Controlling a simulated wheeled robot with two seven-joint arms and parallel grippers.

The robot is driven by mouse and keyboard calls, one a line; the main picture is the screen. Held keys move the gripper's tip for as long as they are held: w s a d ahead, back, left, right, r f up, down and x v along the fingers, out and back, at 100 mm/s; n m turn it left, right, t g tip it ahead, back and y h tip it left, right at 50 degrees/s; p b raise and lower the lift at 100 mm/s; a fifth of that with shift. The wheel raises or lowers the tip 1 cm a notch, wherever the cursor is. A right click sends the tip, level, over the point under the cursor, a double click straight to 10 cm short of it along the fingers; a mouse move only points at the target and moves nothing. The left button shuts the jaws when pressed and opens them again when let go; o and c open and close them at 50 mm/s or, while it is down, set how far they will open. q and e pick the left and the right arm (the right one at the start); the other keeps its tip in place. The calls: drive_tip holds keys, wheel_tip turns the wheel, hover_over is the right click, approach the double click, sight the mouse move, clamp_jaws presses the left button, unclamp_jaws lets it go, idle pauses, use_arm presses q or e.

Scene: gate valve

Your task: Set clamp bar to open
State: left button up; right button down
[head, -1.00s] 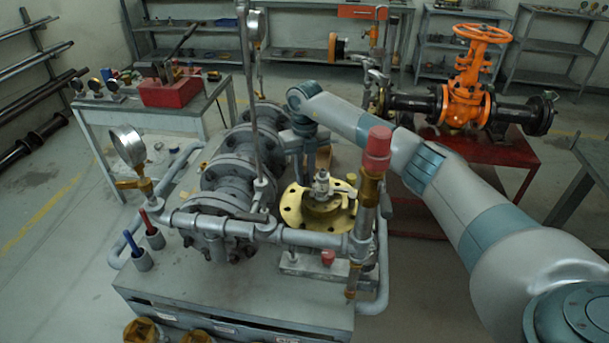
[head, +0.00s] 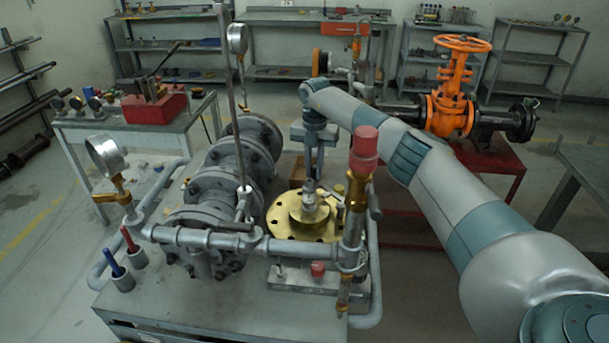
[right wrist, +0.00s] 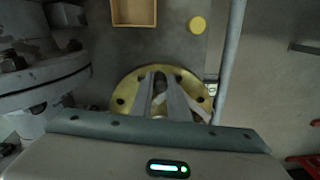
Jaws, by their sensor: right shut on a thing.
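A brass flange (head: 283,226) with bolt holes lies on the bench, with a small grey metal fitting (head: 309,213) standing at its centre. A pale lever-like piece (right wrist: 198,114) shows beside the fitting in the right wrist view. I cannot tell for sure which part is the clamp bar. My right gripper (head: 311,186) points down over the flange (right wrist: 122,88), its fingers (right wrist: 163,88) shut on the top of the fitting. The fingers hide most of what they hold. My left gripper is not in view.
A post with a red cap (head: 364,150) stands close in front of the flange, to the right. Grey flanged pipework (head: 215,190) and a tall thin rod (head: 230,100) stand to the left. A small tan box (right wrist: 134,12) and a yellow disc (right wrist: 197,25) lie behind.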

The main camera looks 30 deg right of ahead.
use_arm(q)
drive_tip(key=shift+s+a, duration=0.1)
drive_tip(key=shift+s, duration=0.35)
use_arm(e)
drive_tip(key=shift+s+d+m, duration=0.15)
drive_tip(key=shift+d+m, duration=1.05)
drive_tip(key=shift+d, duration=0.35)
drive_tip(key=c, duration=1.7)
unclamp_jaws()
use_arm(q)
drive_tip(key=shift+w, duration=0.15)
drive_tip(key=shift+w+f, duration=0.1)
use_arm(e)
drive_tip(key=shift+r, duration=0.1)
